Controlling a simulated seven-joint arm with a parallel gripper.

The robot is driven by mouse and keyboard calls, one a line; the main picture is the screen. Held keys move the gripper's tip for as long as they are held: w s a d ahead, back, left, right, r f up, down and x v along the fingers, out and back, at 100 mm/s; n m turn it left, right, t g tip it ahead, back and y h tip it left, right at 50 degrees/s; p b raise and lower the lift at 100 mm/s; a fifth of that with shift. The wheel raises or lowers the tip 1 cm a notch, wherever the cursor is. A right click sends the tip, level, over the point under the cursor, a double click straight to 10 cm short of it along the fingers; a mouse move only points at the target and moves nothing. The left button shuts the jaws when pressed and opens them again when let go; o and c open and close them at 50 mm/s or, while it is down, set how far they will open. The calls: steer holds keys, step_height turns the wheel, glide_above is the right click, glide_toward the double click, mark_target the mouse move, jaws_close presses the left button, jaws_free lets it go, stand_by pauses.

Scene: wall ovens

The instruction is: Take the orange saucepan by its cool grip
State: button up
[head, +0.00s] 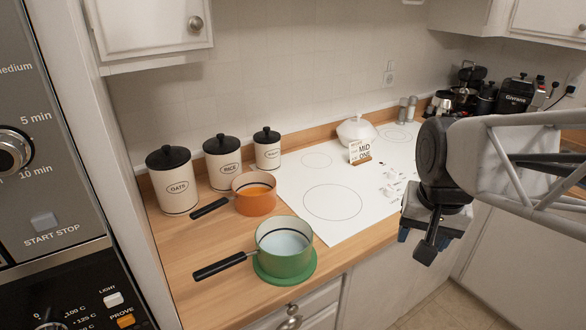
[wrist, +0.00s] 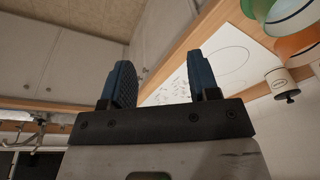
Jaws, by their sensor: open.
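The orange saucepan (head: 257,205) stands on the wooden counter, in front of the white canisters. Its black grip (head: 210,208) points left and slightly toward the front. In the wrist view the orange saucepan (wrist: 298,44) shows only in part at the right edge, and its grip is not seen there. My gripper (head: 416,240) is at the right, out past the counter's front edge and well apart from the saucepan. In the wrist view its two blue fingers (wrist: 165,85) stand wide apart with nothing between them.
A green saucepan (head: 284,240) with a black handle stands on a green round mat (head: 285,278), in front of the orange one. Canisters (head: 174,180) stand behind. A white sheet (head: 332,222) with circles carries a small sign (head: 361,151). Oven fronts (head: 30,150) rise at the left.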

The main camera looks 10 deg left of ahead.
steer(key=w+a+m, duration=0.1)
steer(key=w+a, duration=0.8)
steer(key=a, duration=0.1)
steer(key=m+g, duration=0.2)
steer(key=m, duration=0.1)
glide_above(212, 204)
step_height(212, 204, down, 11)
steer(key=shift+d+f, duration=0.1)
steer(key=shift+d, duration=0.05)
steer(key=shift+f, duration=0.1)
steer(key=shift+f, duration=1.25)
